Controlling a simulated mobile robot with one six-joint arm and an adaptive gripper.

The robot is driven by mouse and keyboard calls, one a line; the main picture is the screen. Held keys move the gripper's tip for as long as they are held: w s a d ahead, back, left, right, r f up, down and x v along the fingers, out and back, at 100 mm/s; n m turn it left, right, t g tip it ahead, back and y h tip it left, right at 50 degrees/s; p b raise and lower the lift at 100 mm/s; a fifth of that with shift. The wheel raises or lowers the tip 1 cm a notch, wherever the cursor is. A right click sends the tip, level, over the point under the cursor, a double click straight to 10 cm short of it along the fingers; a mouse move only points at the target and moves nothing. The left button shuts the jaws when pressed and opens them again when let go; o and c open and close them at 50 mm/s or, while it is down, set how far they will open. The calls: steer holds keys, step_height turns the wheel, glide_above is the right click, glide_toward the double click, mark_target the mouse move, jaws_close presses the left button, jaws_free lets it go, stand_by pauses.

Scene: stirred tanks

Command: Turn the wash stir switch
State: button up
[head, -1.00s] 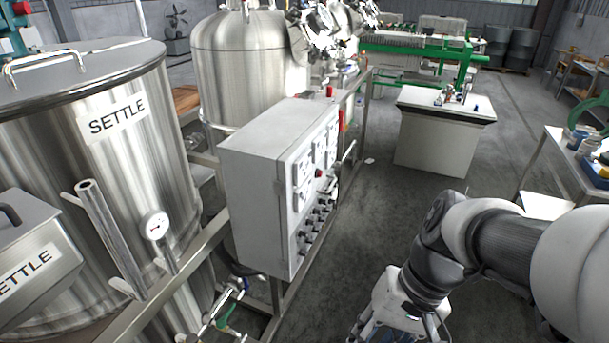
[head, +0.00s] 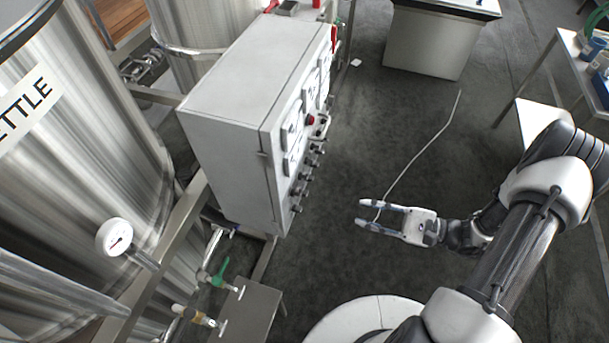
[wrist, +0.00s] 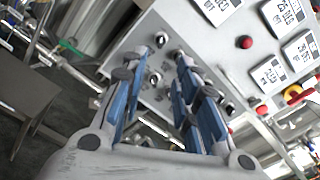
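The grey control box (head: 235,120) stands left of centre in the head view, its switch face turned right toward my gripper. Several dark rotary switches (head: 304,176) run along the lower part of that face. Their labels are unreadable, so I cannot tell which is the wash stir switch. My gripper (head: 363,213) is open and empty, pointing left at the lower panel with a clear gap. In the wrist view, blue-padded fingers (wrist: 163,62) reach toward the panel (wrist: 215,60). A switch (wrist: 160,40) shows between the tips, with another switch (wrist: 155,78) nearer; others are partly hidden by the fingers.
A red button (wrist: 244,42) and white display units (wrist: 268,75) sit above the switches. A steel tank (head: 90,130) with a gauge (head: 115,238) and a green-handled valve (head: 220,272) stand left of the box.

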mark_target(301, 194)
steer(key=b+x, duration=0.1)
steer(key=x, duration=1.6)
steer(key=shift+w, duration=0.3)
steer(key=shift+c, duration=0.5)
jaws_close()
